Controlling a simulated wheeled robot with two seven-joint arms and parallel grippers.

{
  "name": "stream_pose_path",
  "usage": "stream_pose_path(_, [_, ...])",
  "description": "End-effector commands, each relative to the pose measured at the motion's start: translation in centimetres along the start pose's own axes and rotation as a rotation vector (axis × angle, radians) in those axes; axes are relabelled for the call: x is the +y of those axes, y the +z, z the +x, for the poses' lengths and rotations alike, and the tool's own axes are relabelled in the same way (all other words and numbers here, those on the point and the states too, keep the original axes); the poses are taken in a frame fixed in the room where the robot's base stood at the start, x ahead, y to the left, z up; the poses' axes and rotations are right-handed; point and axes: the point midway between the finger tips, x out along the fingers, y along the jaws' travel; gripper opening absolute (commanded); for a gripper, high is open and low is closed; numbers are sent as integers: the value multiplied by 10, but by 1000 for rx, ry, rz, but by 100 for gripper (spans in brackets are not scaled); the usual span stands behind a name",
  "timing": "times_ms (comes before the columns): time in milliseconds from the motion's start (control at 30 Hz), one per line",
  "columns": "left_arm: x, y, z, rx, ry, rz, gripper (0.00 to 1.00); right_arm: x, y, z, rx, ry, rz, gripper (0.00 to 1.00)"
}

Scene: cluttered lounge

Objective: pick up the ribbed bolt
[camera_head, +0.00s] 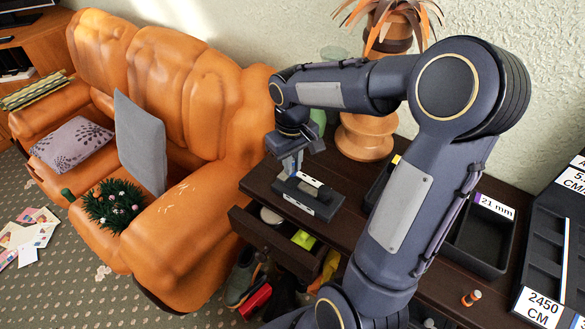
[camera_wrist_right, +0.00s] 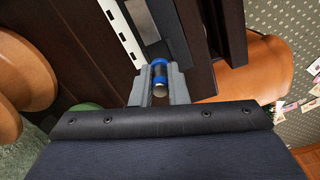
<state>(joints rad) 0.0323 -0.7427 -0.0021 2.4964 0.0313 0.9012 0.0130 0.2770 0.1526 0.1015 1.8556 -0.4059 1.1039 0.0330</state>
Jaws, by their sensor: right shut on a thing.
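My right gripper (camera_head: 290,168) reaches down over a small black box (camera_head: 322,207) on the dark wooden table. In the right wrist view its two grey fingers (camera_wrist_right: 160,84) are shut on a small cylinder, blue with a silvery end, which I take for the ribbed bolt (camera_wrist_right: 160,74). The ribs are too small to make out. The black box lies just beyond the fingertips in that view; I cannot tell if the bolt touches it. In the head view the bolt is not clear. My left gripper is not in view.
An open drawer (camera_head: 262,233) with several items juts out below the box. A black bin labelled 21 mm (camera_head: 477,248) and a larger labelled tray (camera_head: 545,262) stand at the right. A small orange-and-white cylinder (camera_head: 471,297) is on the table. An orange sofa (camera_head: 215,215) stands left.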

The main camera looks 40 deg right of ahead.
Motion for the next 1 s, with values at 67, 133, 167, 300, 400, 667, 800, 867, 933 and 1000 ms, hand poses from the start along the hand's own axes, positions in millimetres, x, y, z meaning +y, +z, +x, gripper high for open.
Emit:
stream_pose_path(67, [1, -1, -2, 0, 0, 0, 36, -8, 9, -17, 6, 0, -3, 0])
stream_pose_path(133, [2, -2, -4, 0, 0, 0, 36, -17, 19, -32, 8, 0, -4, 0])
stream_pose_path(167, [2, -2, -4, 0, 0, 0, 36, -20, 24, -39, 7, 0, -4, 0])
stream_pose_path(300, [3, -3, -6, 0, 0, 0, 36, -39, 47, -66, 5, 0, -5, 0])
stream_pose_path(400, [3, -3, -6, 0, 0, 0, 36, -54, 67, -76, 4, 0, -6, 0])
stream_pose_path(667, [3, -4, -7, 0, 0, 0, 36, -81, 99, -94, 3, -1, -3, 0])
stream_pose_path(800, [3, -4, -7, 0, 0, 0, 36, -87, 107, -98, -1, -1, -1, 0])
stream_pose_path(867, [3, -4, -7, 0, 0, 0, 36, -88, 108, -98, -1, -1, -1, 0])
stream_pose_path(933, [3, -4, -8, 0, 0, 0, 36, -88, 109, -99, -1, -1, 0, 0])
stream_pose_path(1000, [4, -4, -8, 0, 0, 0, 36, -88, 109, -99, -1, -1, 7, 0])
